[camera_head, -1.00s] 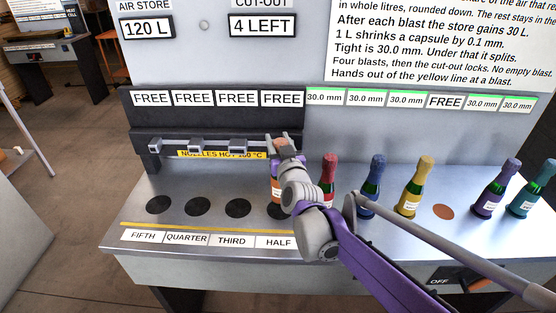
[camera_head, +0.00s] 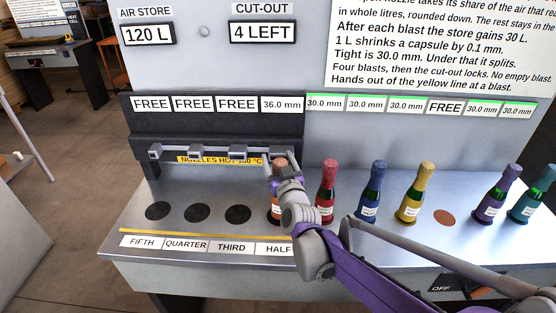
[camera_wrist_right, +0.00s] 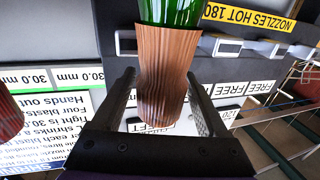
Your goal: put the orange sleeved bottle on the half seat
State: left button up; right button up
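The orange sleeved bottle (camera_head: 275,211) stands upright at the half seat, behind the HALF label (camera_head: 277,249), partly hidden by my right arm. In the right wrist view its wrinkled orange sleeve (camera_wrist_right: 165,70) sits between the two fingers of my right gripper (camera_wrist_right: 162,95), with a visible gap on each side. The right gripper is open around the sleeve; in the head view it shows at the bottle's neck (camera_head: 283,176). The display above this seat (camera_head: 282,104) reads 36.0 mm. My left gripper is not in view.
Dark empty seats (camera_head: 198,212) lie to the left, labelled fifth, quarter and third. A nozzle bar (camera_head: 215,153) runs behind them. A red-topped bottle (camera_head: 326,192) stands close on the right, then blue (camera_head: 369,192) and yellow (camera_head: 413,195) ones. A yellow line (camera_head: 200,234) edges the front.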

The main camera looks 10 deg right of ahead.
jog(key=shift+r, duration=0.15)
jog(key=shift+s, duration=0.2)
jog(key=s+b, duration=0.2)
jog(key=s, duration=0.8)
jog(key=s+f+g, duration=0.6)
jog(key=s+f, duration=0.4)
jog(key=s, duration=0.3)
jog(key=s+d+f+g, duration=0.1)
jog(key=s+f+g, duration=0.5)
jog(key=s+f, duration=0.4)
jog(key=s, duration=0.3)
jog(key=shift+s+d+f+g, duration=0.15)
jog(key=shift+s+d+g, duration=0.15)
jog(key=shift+s, duration=0.1)
jog(key=shift+c, duration=0.3)
